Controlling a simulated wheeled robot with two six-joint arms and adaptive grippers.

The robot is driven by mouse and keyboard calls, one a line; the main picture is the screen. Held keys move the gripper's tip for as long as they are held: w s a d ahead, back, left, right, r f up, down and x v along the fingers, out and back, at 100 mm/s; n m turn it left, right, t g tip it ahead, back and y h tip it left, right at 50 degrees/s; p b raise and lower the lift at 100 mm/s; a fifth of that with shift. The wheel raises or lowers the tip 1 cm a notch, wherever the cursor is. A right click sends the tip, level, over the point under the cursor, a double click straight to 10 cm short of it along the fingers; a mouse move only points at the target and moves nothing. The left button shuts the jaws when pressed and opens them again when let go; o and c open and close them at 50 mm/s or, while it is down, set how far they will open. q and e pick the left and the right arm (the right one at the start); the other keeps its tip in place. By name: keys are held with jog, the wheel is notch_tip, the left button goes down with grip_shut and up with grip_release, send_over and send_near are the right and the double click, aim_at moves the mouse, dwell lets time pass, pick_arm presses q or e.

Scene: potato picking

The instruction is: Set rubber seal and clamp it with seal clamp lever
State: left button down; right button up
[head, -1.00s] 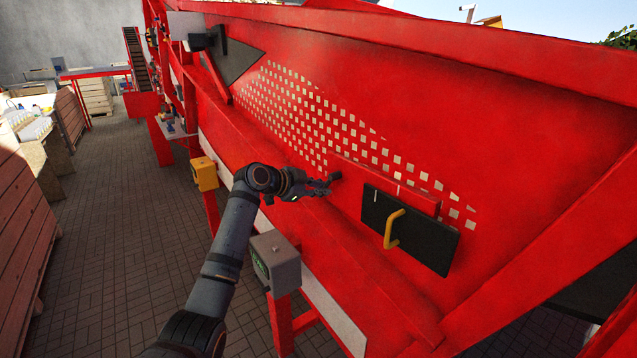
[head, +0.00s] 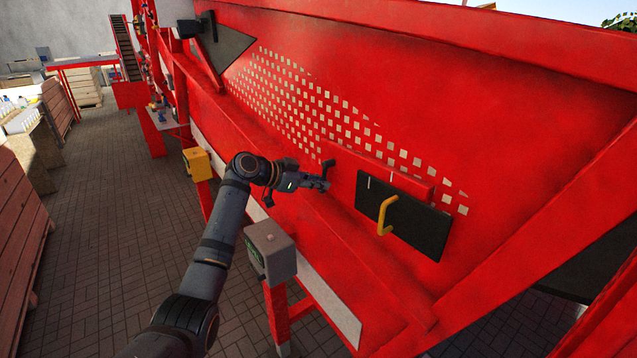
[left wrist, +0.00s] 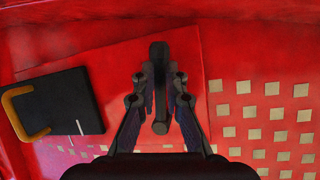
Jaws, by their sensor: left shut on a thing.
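A short black lever (head: 328,164) sticks out from the red machine wall, left of a black rectangular plate (head: 428,228) with a yellow handle (head: 385,216). My left gripper (head: 324,183) is at the lever. In the left wrist view the dark lever bar (left wrist: 159,60) stands between the fingers of my left gripper (left wrist: 159,88), which are shut on it. The black plate (left wrist: 72,105) lies flat against the wall at the left there. I cannot make out a separate rubber seal. My right gripper is not in view.
The red wall has a field of pale square holes (head: 300,95). A grey box (head: 270,248) on a red post and a yellow box (head: 196,164) stand near my left arm. A red ledge runs below the plate. The paved aisle at the left is free.

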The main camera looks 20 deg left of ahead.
pick_arm(q)
jog(key=c, duration=1.4)
grip_release()
jog(key=v, duration=1.2)
